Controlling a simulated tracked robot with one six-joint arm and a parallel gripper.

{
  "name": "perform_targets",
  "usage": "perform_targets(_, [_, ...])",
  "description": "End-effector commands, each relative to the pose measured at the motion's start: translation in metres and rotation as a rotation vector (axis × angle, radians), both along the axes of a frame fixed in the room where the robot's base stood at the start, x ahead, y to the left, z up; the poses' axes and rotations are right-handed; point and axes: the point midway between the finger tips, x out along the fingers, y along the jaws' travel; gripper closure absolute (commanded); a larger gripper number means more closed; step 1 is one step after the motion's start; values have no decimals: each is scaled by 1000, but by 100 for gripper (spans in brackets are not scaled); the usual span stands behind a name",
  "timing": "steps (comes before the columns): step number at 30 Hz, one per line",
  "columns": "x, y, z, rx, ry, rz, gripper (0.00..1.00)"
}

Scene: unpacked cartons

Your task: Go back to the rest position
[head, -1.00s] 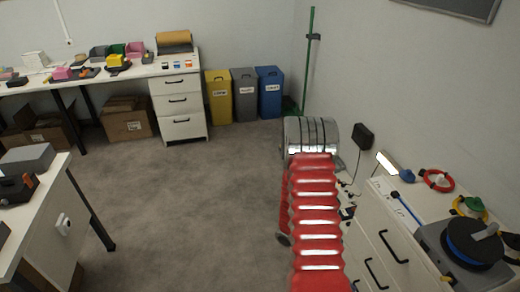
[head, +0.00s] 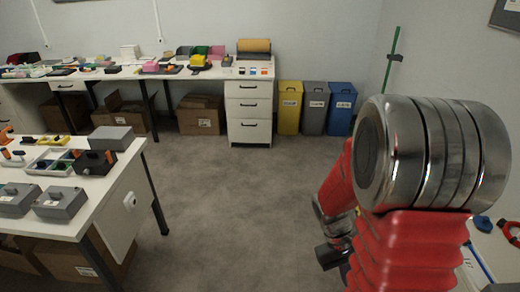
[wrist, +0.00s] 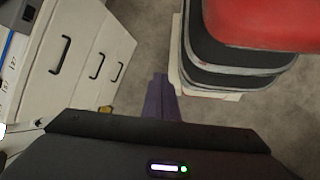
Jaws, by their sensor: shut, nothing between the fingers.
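My gripper (wrist: 160,96) shows in the wrist view as narrow purple fingers, closed together with nothing between them. It points down over bare grey carpet, to the right of a white drawer cabinet (wrist: 75,55). In the head view my red-sleeved arm is folded close at the right, with a big metal joint near the camera. I cannot make out the fingertips there.
A white workbench (head: 125,190) with grey boxes stands at the left. Along the back are a long bench, a drawer unit (head: 249,132), and yellow (head: 289,108), grey (head: 314,108) and blue (head: 341,108) bins. The carpet (head: 235,205) between is clear.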

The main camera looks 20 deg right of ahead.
Motion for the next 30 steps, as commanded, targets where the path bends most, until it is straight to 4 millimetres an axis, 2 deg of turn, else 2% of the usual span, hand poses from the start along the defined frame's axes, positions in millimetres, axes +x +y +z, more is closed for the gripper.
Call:
perform_targets(15, [33,72,76,49,-331,-44,100])
perform_targets(30, [42,136,148,123,-630,-24,100])
